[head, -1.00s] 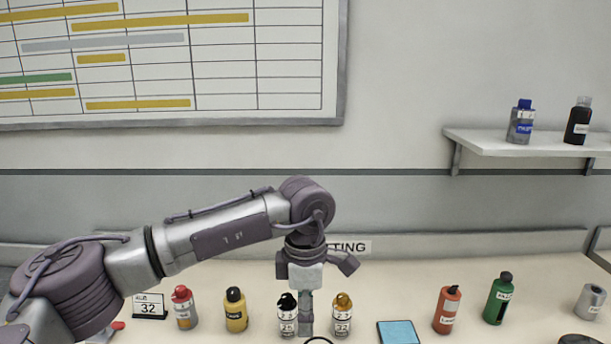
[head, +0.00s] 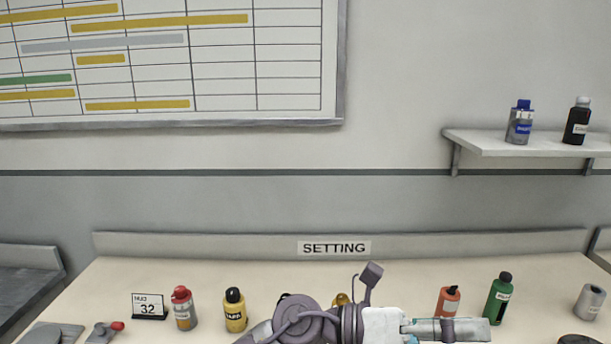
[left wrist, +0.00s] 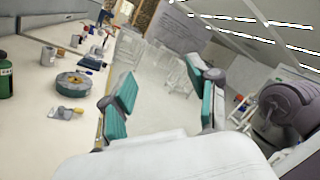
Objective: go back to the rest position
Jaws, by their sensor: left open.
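My left gripper (head: 478,329) is low in the head view, over the front of the table marked SETTING (head: 190,262). Its fingers point right and hide the lower part of an orange-red bottle (head: 448,299). In the left wrist view the left gripper (left wrist: 163,92) shows two teal finger pads set wide apart with nothing between them. The table (left wrist: 35,130) lies to the left of the fingers there. My right gripper is in neither view.
A red-capped bottle (head: 183,309), a yellow bottle (head: 235,311), a green bottle (head: 498,301) and a grey cup (head: 590,302) stand on the table. My arm mostly hides a gold-capped bottle (head: 340,299).

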